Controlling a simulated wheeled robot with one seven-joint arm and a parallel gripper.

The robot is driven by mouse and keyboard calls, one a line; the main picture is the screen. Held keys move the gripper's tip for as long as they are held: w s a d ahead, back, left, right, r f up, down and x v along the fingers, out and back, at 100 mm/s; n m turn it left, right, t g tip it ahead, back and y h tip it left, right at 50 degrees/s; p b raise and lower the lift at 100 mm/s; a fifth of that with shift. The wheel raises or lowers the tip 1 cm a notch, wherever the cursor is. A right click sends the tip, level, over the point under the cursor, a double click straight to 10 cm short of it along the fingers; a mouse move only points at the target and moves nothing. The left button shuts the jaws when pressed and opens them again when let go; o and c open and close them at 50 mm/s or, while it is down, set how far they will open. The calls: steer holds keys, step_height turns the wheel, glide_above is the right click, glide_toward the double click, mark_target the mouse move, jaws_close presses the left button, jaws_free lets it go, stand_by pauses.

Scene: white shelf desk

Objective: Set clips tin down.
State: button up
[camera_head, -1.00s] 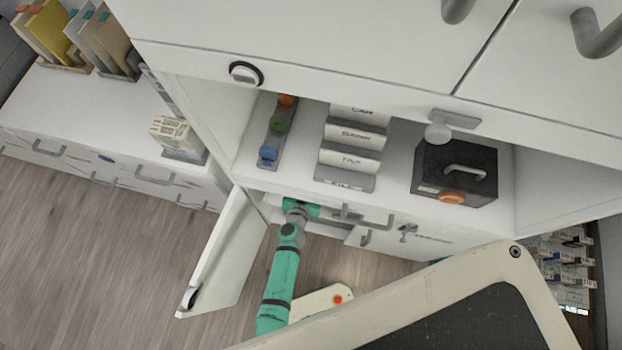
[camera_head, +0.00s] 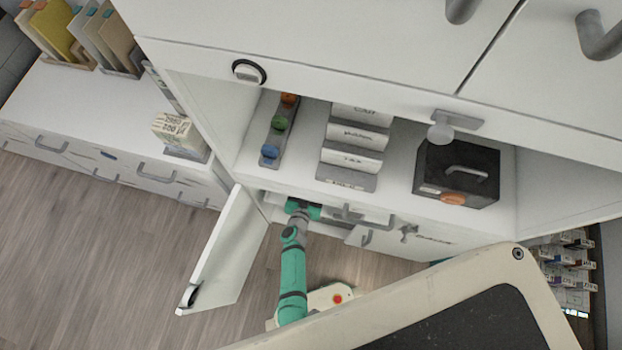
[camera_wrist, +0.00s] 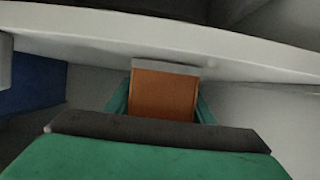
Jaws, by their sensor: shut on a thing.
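In the wrist view, an orange-brown block-like thing with a pale top edge, which I take to be the clips tin (camera_wrist: 163,93), sits between the two green fingers of my gripper (camera_wrist: 160,103). My gripper is shut on it. A white board edge crosses just above and beyond it. In the head view, my green arm reaches into the open lower cupboard (camera_head: 330,222) of the white desk. Whether the tin touches a surface below cannot be told.
The cupboard door (camera_head: 225,250) stands open left of my arm. In the wrist view, a blue thing (camera_wrist: 35,82) is at the left. The floor to the left is clear.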

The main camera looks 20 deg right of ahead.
steer(key=shift+f, duration=0.1)
steer(key=o, duration=1.1)
steer(key=shift+o, duration=0.2)
steer(key=s+a+r+n+t+y, duration=0.1)
steer(key=s+a+r, duration=1.1)
steer(key=s, duration=0.3)
steer(key=s+a+r+n+t+y, duration=0.1)
steer(key=s+r+n+y, duration=0.2)
steer(key=r, duration=1)
steer(key=s+a+r+n+t+y, duration=0.1)
steer(key=s+r+n+t+y, duration=0.1)
steer(key=s+r, duration=0.7)
step_height(320, 180, up, 5)
steer(key=shift+s+r+n+y, duration=0.2)
steer(key=shift+n+y, duration=0.2)
steer(key=shift+y, duration=0.3)
